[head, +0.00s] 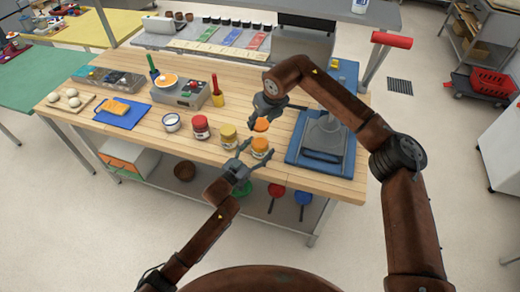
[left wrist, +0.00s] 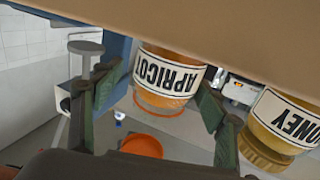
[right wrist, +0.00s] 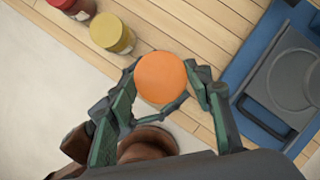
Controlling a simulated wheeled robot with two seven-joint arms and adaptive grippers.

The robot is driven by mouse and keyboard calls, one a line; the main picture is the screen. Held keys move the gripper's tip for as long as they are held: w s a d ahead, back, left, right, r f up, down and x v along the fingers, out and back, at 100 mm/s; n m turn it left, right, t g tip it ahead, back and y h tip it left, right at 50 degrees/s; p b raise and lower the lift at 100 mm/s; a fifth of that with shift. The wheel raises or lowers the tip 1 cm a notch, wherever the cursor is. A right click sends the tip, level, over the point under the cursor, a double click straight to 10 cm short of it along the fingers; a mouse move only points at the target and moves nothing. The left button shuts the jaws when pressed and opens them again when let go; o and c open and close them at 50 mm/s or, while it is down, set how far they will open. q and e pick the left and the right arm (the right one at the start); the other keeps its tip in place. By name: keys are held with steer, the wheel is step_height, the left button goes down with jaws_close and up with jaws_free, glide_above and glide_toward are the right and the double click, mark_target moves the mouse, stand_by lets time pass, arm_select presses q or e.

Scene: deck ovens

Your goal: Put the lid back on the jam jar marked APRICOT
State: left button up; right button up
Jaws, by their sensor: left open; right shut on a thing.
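The APRICOT jar (head: 260,148) stands near the front edge of the wooden table. In the left wrist view, the jar (left wrist: 170,76) appears upside down between my left gripper's spread fingers. My left gripper (head: 245,154) is open, at the jar's front left side. My right gripper (head: 270,112) is shut on the orange lid (head: 261,125). The lid is apart from the jar and appears above it or slightly behind; the exact gap is unclear. In the right wrist view, the lid (right wrist: 161,78) sits flat between the fingers and hides the jar.
The HONEY jar (head: 228,135) stands close left of the APRICOT jar, then a red-lidded jar (head: 201,127) and a white pot (head: 172,122). A blue tray (head: 294,154) with a grey device lies to the right. An orange-red disc (left wrist: 142,146) in the left wrist view is unclear.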

arm_select(q)
steer(key=shift+w+d+f, duration=0.25)
steer(key=shift+w+d, duration=0.05)
steer(key=shift+w, duration=0.35)
arm_select(e)
steer(key=shift+w+f, duration=0.3)
steer(key=shift+w, duration=0.05)
arm_select(q)
steer(key=shift+s+r, duration=0.15)
arm_select(e)
steer(key=shift+s+r, duration=0.15)
steer(key=shift+s, duration=0.05)
arm_select(q)
steer(key=shift+c, duration=1.2)
arm_select(e)
steer(key=shift+w, duration=0.1)
arm_select(q)
steer(key=c, duration=1.4)
arm_select(e)
glide_toward(259, 141)
steer(key=shift+w+a+f, duration=0.4)
steer(key=shift+w+f, duration=0.15)
steer(key=shift+w, duration=0.15)
steer(key=shift+f, duration=0.9)
steer(key=shift+f, duration=0.55)
